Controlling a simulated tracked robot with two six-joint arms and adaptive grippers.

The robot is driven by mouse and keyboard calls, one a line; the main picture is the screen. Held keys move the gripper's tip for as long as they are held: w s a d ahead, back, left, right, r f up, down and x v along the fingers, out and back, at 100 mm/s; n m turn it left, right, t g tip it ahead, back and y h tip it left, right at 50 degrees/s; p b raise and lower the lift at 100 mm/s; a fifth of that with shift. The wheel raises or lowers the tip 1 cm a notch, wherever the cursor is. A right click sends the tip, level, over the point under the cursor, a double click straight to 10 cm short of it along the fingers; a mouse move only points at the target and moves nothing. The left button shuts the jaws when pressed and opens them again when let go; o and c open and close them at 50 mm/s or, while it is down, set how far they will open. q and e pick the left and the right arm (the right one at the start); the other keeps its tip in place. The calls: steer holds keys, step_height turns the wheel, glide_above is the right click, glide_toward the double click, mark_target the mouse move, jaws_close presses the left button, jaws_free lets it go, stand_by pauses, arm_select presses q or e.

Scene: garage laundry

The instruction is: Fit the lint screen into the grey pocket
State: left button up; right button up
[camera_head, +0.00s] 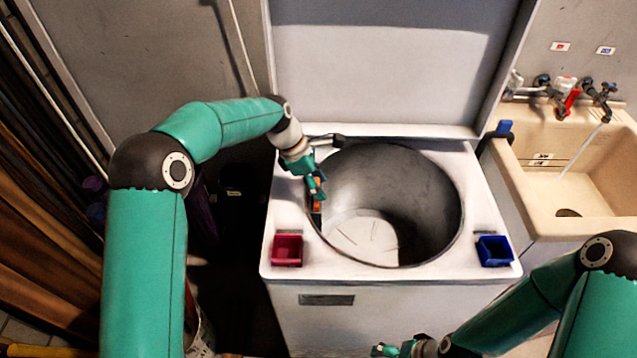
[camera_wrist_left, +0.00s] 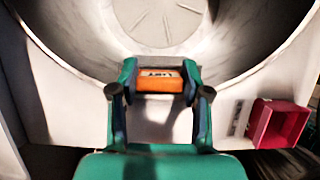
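The lint screen shows as an orange handle (camera_wrist_left: 160,84) with a pale lettered top edge in the left wrist view. My left gripper (camera_wrist_left: 160,76) has a finger against each end of this handle. In the head view, my left gripper (camera_head: 316,186) hangs over the left rim of the round drum opening, with the orange lint screen (camera_head: 317,208) below its fingers. The rest of the screen is mostly hidden. I cannot clearly make out the grey pocket. My right gripper (camera_head: 386,350) is at the bottom edge, away from the machine's top; its opening is unclear.
The open metal drum (camera_head: 390,190) sits in the white machine top (camera_head: 275,224), with its lid raised behind. A red bin (camera_head: 287,250) and a blue bin (camera_head: 494,251) stand at the front corners. A beige sink (camera_head: 590,208) is at the right.

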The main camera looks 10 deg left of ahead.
arm_select(q)
steer(key=o, duration=0.5)
steer(key=shift+c, duration=0.2)
steer(key=shift+r, duration=0.1)
steer(key=w+v, duration=0.1)
steer(key=v, duration=1)
steer(key=shift+s+a+r, duration=0.2)
steer(key=shift+s+r, duration=0.1)
steer(key=shift+s, duration=0.2)
